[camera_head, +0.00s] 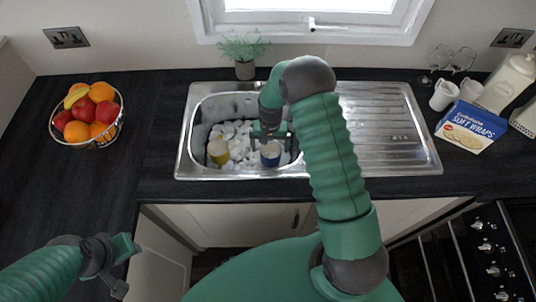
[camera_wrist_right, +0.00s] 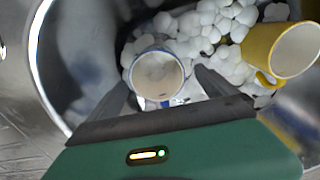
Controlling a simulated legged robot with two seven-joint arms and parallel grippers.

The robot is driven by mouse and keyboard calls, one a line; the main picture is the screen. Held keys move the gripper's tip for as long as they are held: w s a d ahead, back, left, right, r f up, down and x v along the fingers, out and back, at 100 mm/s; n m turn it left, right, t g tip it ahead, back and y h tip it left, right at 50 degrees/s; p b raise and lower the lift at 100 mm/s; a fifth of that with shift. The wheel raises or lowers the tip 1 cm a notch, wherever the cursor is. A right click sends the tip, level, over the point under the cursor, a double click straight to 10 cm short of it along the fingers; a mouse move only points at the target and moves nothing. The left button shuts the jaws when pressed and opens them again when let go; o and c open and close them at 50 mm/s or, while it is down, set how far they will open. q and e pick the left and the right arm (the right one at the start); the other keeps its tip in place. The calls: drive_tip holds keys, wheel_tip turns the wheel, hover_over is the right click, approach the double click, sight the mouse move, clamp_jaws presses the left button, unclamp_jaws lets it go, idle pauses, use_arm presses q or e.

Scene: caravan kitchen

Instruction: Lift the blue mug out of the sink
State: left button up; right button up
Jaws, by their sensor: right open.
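The blue mug (camera_head: 270,155) stands in the sink basin (camera_head: 187,150), among white lumps, near the basin's front right. In the right wrist view the mug (camera_wrist_right: 157,76) shows from above, with a pale inside and a thin blue rim. My right gripper (camera_head: 270,133) reaches down into the basin at the mug. In the wrist view its two fingers (camera_wrist_right: 160,82) are apart, one on each side of the mug, and I cannot tell whether they touch it. My left gripper (camera_head: 118,268) is at the lower left, away from the sink; its jaws are unclear.
A yellow mug (camera_head: 218,152) stands left of the blue one in the basin; it also shows in the wrist view (camera_wrist_right: 284,50). The drainer (camera_head: 385,130) is clear.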

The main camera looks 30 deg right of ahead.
sight(273, 153)
drive_tip(key=f, duration=0.2)
drive_tip(key=d+f+p, duration=0.1)
drive_tip(key=f, duration=0.2)
drive_tip(key=shift+s+f, duration=0.15)
drive_tip(key=shift+a+f, duration=0.15)
drive_tip(key=shift+a, duration=0.5)
drive_tip(key=shift+c, duration=2.5)
drive_tip(key=shift+d, duration=0.45)
drive_tip(key=c, duration=0.7)
drive_tip(key=shift+c, duration=1.2)
drive_tip(key=shift+a, duration=0.15)
drive_tip(key=c, duration=0.4)
use_arm(q)
drive_tip(key=shift+s+d+r, duration=0.1)
drive_tip(key=shift+d+r, duration=0.2)
drive_tip(key=shift+r, duration=0.45)
use_arm(e)
drive_tip(key=shift+a, duration=0.1)
drive_tip(key=shift+c, duration=0.2)
